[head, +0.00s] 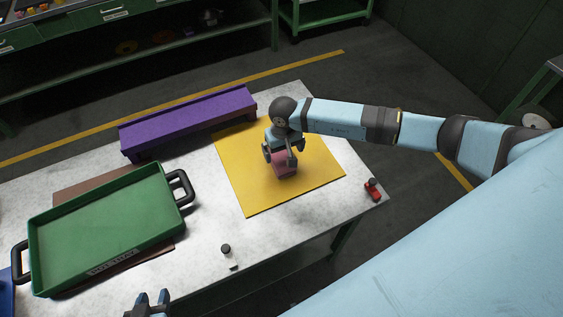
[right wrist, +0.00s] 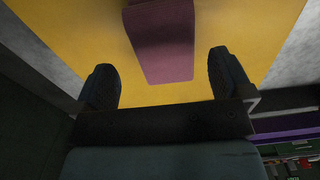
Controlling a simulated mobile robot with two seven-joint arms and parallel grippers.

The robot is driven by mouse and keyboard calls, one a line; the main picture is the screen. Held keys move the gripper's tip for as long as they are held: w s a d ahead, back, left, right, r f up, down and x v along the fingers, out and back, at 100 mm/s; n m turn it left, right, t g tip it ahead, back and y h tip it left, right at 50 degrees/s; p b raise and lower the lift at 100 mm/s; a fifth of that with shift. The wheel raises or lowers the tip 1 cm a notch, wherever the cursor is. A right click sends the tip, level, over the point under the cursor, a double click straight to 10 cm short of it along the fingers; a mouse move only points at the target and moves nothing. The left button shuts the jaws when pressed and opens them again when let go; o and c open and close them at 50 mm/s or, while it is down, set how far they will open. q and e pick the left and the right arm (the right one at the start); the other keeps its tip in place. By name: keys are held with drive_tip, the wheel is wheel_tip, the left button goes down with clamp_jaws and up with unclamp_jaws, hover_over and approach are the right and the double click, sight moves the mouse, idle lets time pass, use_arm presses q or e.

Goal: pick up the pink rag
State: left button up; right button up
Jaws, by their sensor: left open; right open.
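The pink rag (head: 286,166) lies on a yellow mat (head: 250,192) on the table. In the right wrist view the rag (right wrist: 162,45) is a folded pinkish strip on the yellow surface, with a shadow across it. My right gripper (head: 281,155) is over the rag and hides part of it in the head view. In the right wrist view its two dark fingers (right wrist: 163,80) are spread apart, with the rag's end between and beyond them and nothing gripped. My left gripper (head: 152,299) is open and empty at the bottom edge of the head view, far from the rag.
A purple bench-like rack (head: 190,118) stands behind the mat. A green tray (head: 105,222) with black handles sits at the left. A small white bottle with a dark cap (head: 229,257) and a small red object (head: 373,189) stand near the table's front edge.

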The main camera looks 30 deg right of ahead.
sight(282, 156)
use_arm(q)
drive_tip(key=shift+f+b, duration=0.7)
drive_tip(key=shift+f, duration=0.25)
use_arm(e)
drive_tip(key=f, duration=0.4)
drive_tip(key=shift+w+a+f, duration=0.2)
drive_tip(key=shift+a, duration=0.05)
use_arm(q)
drive_tip(key=shift+a, duration=0.1)
drive_tip(key=shift+f, duration=0.1)
use_arm(e)
drive_tip(key=shift+c, duration=0.2)
drive_tip(key=shift+r, duration=0.1)
drive_tip(key=c, duration=1)
